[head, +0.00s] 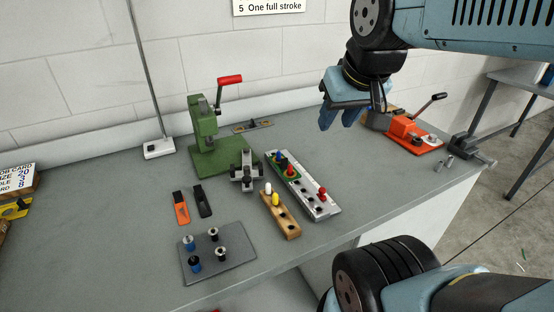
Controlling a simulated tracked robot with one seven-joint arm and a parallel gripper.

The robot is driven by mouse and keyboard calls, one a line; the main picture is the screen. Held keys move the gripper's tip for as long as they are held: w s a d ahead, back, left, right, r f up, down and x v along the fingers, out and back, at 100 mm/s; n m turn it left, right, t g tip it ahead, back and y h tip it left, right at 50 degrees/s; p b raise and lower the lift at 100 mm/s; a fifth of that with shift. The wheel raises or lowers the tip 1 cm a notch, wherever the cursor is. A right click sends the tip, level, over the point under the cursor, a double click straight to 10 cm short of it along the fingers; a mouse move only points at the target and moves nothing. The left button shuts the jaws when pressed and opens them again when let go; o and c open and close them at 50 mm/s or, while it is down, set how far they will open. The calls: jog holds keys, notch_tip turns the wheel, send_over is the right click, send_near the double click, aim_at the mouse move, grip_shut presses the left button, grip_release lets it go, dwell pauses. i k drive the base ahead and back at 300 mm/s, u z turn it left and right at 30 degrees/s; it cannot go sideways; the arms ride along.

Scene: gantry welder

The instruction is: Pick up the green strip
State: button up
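No separate loose green strip shows clearly. A small green piece (291,171) lies on the pale long rail (322,208) at the middle of the bench, with a blue peg and a red peg close to it. I cannot tell whether it is the green strip. My gripper (340,120) hangs above the back right of the bench, its blue fingers pointing down, apart from the rail. Nothing shows held in it. The angle does not show how far the fingers are apart.
A green press (207,133) with a red handle stands behind the rail. A wooden block (281,216), an orange strip (181,208), a black strip (202,201) and a grey plate (234,262) with pegs lie in front. An orange clamp tool (412,135) stands at the right. The bench's left side is mostly clear.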

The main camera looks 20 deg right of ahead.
aim_at(282, 166)
jog(key=k, duration=0.5)
jog(key=u, duration=0.3)
jog(key=i, duration=0.15)
jog(key=z, duration=2.95)
jog(key=k, duration=1.65)
jog(key=u, duration=0.55)
jog(key=i, duration=0.6)
